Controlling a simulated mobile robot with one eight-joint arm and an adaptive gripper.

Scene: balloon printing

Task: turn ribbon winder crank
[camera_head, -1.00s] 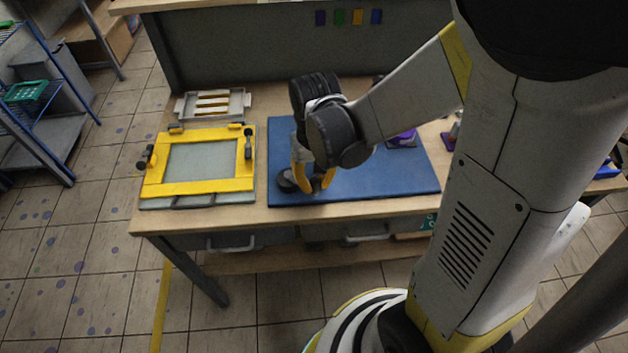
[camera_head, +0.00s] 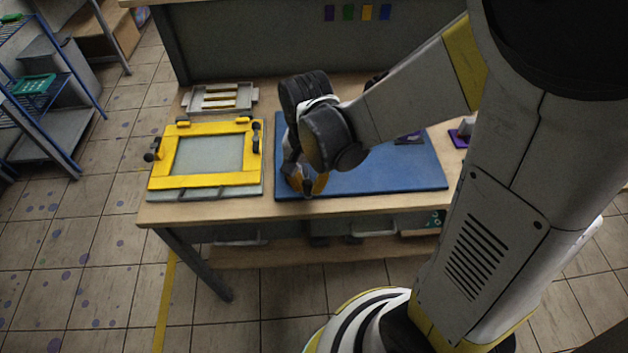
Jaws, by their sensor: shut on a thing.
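My gripper (camera_head: 306,191) points down over the front left part of the blue mat (camera_head: 390,180) on the wooden bench. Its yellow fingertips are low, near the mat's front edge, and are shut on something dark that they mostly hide. I cannot make out the ribbon winder or its crank as separate shapes. My wrist and forearm cover the area behind the fingers.
A yellow-framed screen press (camera_head: 205,181) stands on the bench to the left of the mat. Behind it is a light tray with slats (camera_head: 221,97).

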